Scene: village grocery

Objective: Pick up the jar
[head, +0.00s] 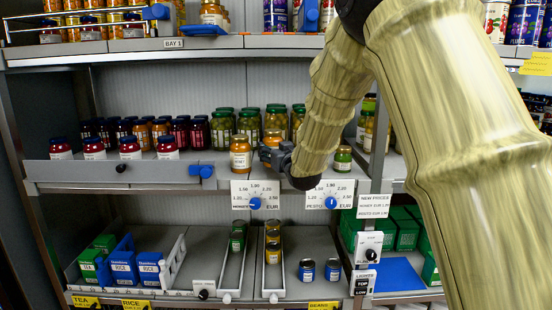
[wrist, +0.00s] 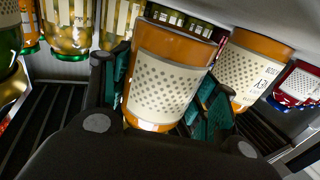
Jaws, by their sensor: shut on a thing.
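My gripper (head: 275,155) is at the middle shelf, reaching in from the right. In the wrist view, which looks upside down, its two dark fingers with green pads (wrist: 165,100) are shut around an orange jar (wrist: 170,75) with a pale dotted label. In the head view the held jar (head: 273,136) is mostly hidden behind my gripper. I cannot tell whether it is clear of the shelf. A second orange jar (wrist: 250,68), labelled honey, stands close beside it; in the head view this honey jar (head: 240,153) is just left of my gripper.
Red-filled jars (head: 130,148) stand left and green-lidded jars (head: 222,128) stand behind. A grey front rail (head: 110,174) with a blue clip (head: 202,171) edges the shelf. Price dials (head: 255,195) hang below.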

